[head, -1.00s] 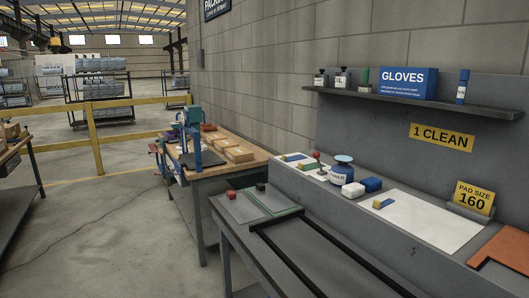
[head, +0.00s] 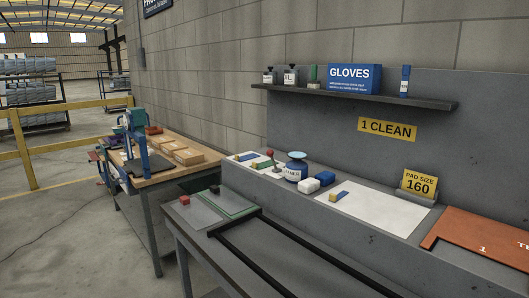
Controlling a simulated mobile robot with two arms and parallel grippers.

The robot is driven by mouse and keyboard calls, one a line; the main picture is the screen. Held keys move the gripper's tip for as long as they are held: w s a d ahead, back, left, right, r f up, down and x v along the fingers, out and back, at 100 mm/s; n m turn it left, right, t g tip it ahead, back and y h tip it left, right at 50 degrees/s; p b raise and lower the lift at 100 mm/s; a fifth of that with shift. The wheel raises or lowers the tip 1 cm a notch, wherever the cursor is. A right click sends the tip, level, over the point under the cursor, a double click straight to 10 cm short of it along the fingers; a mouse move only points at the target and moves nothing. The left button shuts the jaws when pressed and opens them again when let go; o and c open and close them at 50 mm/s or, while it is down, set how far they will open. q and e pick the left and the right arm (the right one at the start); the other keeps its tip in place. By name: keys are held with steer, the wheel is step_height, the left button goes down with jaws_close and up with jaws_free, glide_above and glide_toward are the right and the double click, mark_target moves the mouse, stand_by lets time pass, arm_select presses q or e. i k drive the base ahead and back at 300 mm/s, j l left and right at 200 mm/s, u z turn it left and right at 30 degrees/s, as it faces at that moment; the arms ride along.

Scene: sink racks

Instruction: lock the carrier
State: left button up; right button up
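No carrier that I can make out is in the head view. Nothing here shows clearly as a lock or latch. Neither of my grippers is in the picture. A grey bench (head: 190,237) in front carries a black rail frame (head: 290,254), a green-edged plate (head: 236,204), a small red block (head: 184,200) and a small black block (head: 214,189).
A shelf (head: 350,97) carries a GLOVES box (head: 354,78). A wooden workbench (head: 160,173) stands left; open floor (head: 70,240) lies beyond.

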mark_target(270, 153)
steer(key=i+j, duration=0.25)
steer(key=j, duration=0.2)
steer(key=i+j, duration=0.2)
steer(key=j, duration=0.25)
steer(key=i+j, duration=0.25)
steer(key=j, duration=0.15)
